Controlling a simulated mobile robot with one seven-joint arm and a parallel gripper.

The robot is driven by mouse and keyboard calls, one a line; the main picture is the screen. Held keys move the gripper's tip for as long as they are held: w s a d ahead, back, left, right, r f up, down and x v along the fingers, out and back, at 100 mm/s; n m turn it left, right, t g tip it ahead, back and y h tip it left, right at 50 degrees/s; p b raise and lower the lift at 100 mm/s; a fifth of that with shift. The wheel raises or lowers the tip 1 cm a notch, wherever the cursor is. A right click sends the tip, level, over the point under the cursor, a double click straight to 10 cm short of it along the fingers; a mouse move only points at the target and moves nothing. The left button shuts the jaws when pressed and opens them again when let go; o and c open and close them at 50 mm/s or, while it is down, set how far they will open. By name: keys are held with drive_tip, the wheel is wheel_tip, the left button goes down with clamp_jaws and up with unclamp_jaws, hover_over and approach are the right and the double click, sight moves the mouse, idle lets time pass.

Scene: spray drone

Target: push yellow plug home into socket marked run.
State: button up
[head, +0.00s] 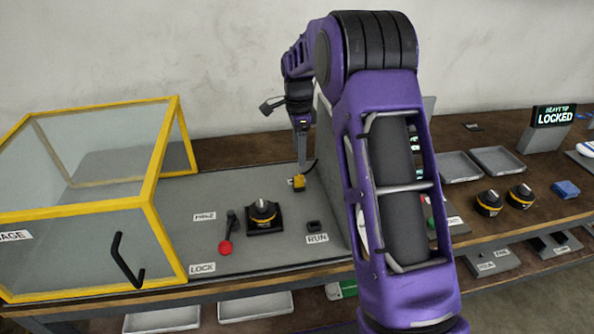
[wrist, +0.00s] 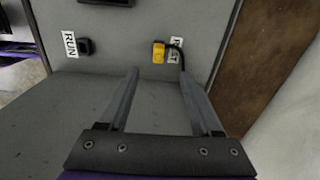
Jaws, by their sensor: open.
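The yellow plug (head: 297,183) is on the grey panel near the upright grey wall. A short black cable arches from it. In the wrist view the plug (wrist: 158,53) is beside a second label (wrist: 176,50) partly hidden by the cable; whether it sits in a socket there I cannot tell. The small black socket (head: 314,226) with the RUN label (head: 317,239) looks empty, nearer the front edge. It also shows in the wrist view (wrist: 85,46), left of the plug. My gripper (wrist: 158,73) is open and empty, its fingers pointing toward the plug without holding it.
A glass cage with a yellow frame (head: 158,190) stands at left. A red-knobbed lever (head: 226,248) and a black-and-yellow unit in a holder (head: 264,216) are on the panel left of the RUN socket. A screen reading LOCKED (head: 553,116) and trays (head: 497,160) are at right.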

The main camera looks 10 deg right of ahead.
sight(299, 177)
drive_tip(key=shift+f, duration=0.2)
drive_tip(key=shift+s, duration=0.15)
drive_tip(key=shift+f, duration=0.65)
drive_tip(key=shift+f+b, duration=1.9)
drive_tip(key=shift+f, duration=1.9)
clamp_jaws()
